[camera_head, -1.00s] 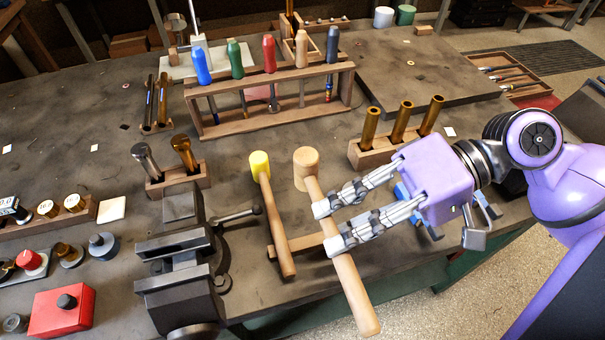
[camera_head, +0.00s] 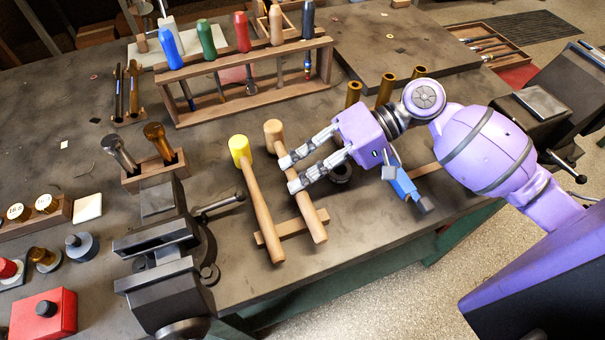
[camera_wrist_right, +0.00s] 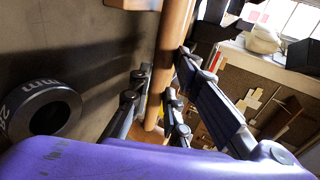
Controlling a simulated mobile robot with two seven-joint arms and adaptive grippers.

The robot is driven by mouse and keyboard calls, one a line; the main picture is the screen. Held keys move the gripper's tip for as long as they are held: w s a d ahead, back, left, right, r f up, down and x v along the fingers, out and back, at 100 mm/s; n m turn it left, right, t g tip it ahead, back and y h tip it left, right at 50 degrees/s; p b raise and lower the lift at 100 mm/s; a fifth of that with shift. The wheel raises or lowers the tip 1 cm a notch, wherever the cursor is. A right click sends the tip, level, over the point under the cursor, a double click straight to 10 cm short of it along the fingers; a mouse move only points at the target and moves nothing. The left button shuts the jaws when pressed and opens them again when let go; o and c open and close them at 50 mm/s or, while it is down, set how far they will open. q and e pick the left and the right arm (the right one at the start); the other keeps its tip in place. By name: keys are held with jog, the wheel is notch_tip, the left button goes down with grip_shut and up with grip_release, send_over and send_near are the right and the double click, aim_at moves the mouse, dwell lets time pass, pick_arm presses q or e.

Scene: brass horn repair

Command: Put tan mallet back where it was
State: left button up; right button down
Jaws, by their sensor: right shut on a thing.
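The tan mallet (camera_head: 308,210) has a pale wooden head and a long handle. It lies to the right of the yellow-headed mallet (camera_head: 262,212), roughly parallel to it. Its handle crosses over a small wooden rest bar (camera_head: 289,226); I cannot tell whether it touches the bar. My right gripper (camera_head: 289,175) comes from the right and is shut on the tan mallet's handle, just below the head. In the right wrist view the handle (camera_wrist_right: 172,45) runs between the fingers (camera_wrist_right: 158,105). My left gripper is not in view.
A dark vise (camera_head: 165,240) stands to the left, its bar handle reaching near the yellow mallet. A dark ring (camera_head: 341,173) sits under my right gripper; it also shows in the wrist view (camera_wrist_right: 42,108). A screwdriver rack (camera_head: 250,90) and brass tubes (camera_head: 386,90) stand behind.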

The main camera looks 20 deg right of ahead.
jog(key=shift+f, duration=0.7)
jog(key=c, duration=1.7)
grip_release()
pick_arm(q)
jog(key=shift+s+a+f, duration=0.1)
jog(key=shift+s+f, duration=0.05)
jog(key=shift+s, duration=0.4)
pick_arm(e)
jog(key=shift+o, duration=0.2)
jog(key=shift+d+r, duration=0.25)
jog(key=shift+d, duration=0.1)
jog(key=p+v, duration=0.2)
jog(key=v, duration=0.5)
jog(key=shift+a+r, duration=0.1)
jog(key=p+v, duration=0.1)
jog(key=v, duration=0.3)
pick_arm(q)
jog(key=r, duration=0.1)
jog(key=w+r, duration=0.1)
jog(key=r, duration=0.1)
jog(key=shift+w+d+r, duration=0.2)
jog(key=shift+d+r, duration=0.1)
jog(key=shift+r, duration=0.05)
pick_arm(e)
jog(key=shift+s+d, duration=0.1)
jog(key=shift+d, duration=0.15)
